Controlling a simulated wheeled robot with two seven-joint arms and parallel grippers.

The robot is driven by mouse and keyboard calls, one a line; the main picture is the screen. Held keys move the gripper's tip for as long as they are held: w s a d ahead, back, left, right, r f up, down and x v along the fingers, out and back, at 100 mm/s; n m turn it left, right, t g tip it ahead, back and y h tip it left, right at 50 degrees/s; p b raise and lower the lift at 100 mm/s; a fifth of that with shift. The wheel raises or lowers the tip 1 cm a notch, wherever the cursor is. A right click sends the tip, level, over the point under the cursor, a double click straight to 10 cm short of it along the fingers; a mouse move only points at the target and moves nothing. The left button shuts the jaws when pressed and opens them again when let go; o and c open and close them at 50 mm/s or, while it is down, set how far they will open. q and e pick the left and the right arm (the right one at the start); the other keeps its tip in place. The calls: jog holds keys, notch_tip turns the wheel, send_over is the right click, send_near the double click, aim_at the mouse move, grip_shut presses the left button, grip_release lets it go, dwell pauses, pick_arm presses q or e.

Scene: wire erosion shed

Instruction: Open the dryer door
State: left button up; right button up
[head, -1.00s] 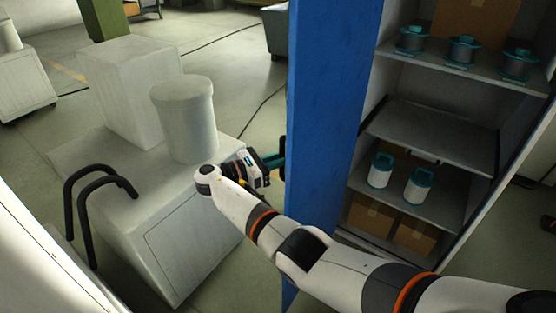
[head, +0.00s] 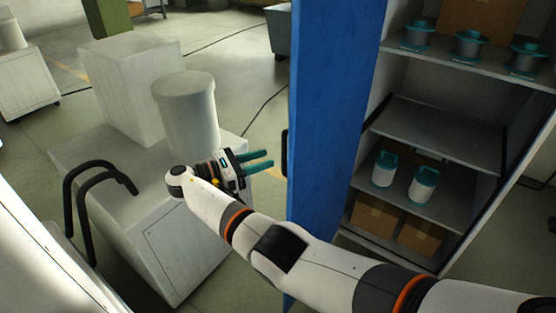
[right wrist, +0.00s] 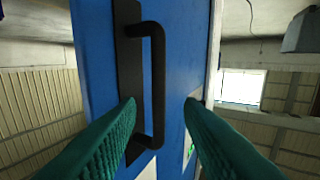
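The blue dryer door (head: 333,110) stands swung open, edge toward the left, beside a cabinet with shelves (head: 440,135). Its black bar handle (head: 285,152) shows only as a dark sliver at the door's left edge in the head view. In the right wrist view the handle (right wrist: 158,85) is upright on the blue door (right wrist: 95,60), seen between the fingers. My right gripper (head: 271,159), with teal fingers, is open and empty, left of the handle and pointing at it with a small gap. My left gripper is not in view.
Teal-flanged spools (head: 469,46) and teal-topped white containers (head: 423,184) stand on the shelves, with cardboard boxes (head: 420,233) below. A pale cabinet (head: 190,235) carrying a white drum (head: 188,115) and a block (head: 125,90) stands close left of my right arm.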

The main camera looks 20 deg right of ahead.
jog(key=shift+s+a+b, duration=0.1)
jog(key=shift+a+b, duration=0.5)
jog(key=shift+a, duration=1.75)
